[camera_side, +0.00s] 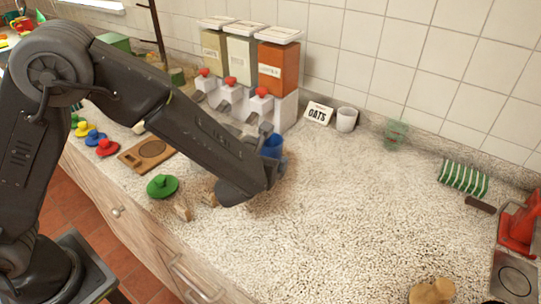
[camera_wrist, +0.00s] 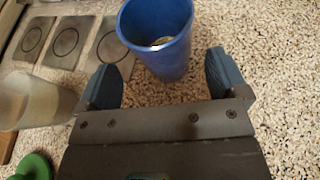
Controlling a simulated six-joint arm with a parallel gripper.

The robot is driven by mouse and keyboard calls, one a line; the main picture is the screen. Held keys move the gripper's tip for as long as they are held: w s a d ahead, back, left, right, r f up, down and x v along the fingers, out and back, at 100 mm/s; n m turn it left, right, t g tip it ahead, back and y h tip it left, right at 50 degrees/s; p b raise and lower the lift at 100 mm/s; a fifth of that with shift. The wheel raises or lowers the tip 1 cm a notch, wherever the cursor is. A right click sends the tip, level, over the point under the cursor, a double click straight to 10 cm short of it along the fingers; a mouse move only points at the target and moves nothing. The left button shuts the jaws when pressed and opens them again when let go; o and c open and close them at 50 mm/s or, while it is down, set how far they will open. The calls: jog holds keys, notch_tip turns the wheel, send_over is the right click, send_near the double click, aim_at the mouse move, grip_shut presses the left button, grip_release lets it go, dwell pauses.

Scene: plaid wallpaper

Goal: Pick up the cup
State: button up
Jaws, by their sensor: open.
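A blue cup (camera_wrist: 157,40) stands upright on the speckled counter in the wrist view, just ahead of and partly between my two fingers. Something pale shows inside it. My gripper (camera_wrist: 162,66) is open, with one finger on each side of the cup's near part and a visible gap on the right. In the side view the blue cup (camera_side: 272,145) shows just beyond my gripper (camera_side: 272,172), which hides its lower part. I cannot tell whether a finger touches the cup.
A pale cup (camera_wrist: 35,100) stands left of my gripper in the wrist view. Dispensers (camera_side: 240,70) stand behind the blue cup. A white cup (camera_side: 346,119) and an oats sign (camera_side: 318,114) are by the wall. A green lidded item (camera_side: 162,186) lies left. The counter's middle right is clear.

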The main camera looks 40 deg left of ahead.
aim_at(270, 155)
jog(key=shift+d+x, duration=0.2)
jog(key=shift+x, duration=1.7)
jog(key=shift+w, duration=0.1)
jog(key=shift+c, duration=0.4)
jog(key=c, duration=1)
jog(key=shift+o, duration=0.2)
jog(key=shift+r, duration=0.15)
